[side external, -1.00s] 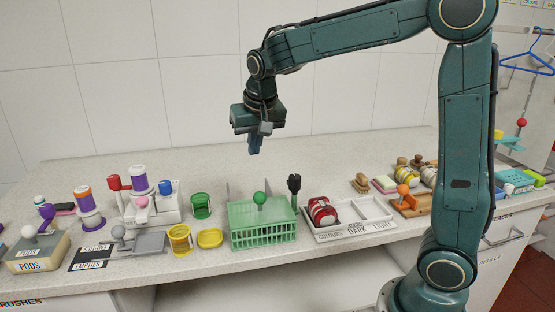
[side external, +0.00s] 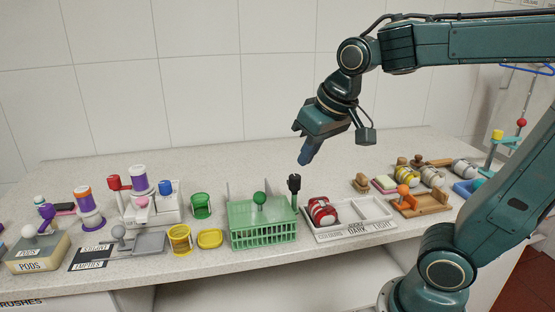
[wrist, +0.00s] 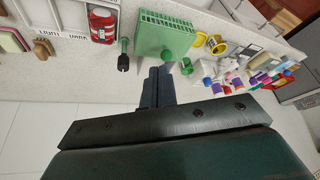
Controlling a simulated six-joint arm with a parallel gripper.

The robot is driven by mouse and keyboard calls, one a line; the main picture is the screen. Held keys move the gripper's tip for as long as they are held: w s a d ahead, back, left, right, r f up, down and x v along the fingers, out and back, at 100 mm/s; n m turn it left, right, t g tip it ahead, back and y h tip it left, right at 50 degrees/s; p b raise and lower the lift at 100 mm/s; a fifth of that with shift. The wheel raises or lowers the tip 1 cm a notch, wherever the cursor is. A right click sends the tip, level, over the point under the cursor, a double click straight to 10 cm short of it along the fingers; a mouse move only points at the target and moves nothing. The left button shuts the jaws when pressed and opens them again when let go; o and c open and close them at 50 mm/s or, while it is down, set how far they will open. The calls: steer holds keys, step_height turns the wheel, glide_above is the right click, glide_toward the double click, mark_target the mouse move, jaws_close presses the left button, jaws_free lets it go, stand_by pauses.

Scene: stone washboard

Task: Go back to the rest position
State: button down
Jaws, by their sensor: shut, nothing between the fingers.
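My gripper (side external: 303,161) is in the air above the worktop, tilted, with its blue fingers together and nothing between them. It is above and behind the green basket (side external: 263,226) and the upright black-handled tool (side external: 294,190). In the wrist view the shut fingers (wrist: 157,73) show in the middle, with the green basket (wrist: 165,37) beyond them. The fingers touch nothing that I can see.
A white sorting tray (side external: 355,232) holds a red striped roll (side external: 320,212). Wooden brushes and a wooden rack (side external: 425,203) stand to its right. Yellow and green cups, dispensers and a PODS box (side external: 38,252) crowd the left. The worktop's back is clear.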

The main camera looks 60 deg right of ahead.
steer(key=s+a+f+n+y, duration=0.1)
steer(key=s+a+f+n, duration=0.1)
steer(key=s, duration=0.7)
steer(key=shift+s+a+f+n+t, duration=0.15)
steer(key=shift+s+f+n+t, duration=0.15)
steer(key=shift+f+n, duration=0.1)
steer(key=c, duration=2.2)
jaws_free()
steer(key=shift+w, duration=0.1)
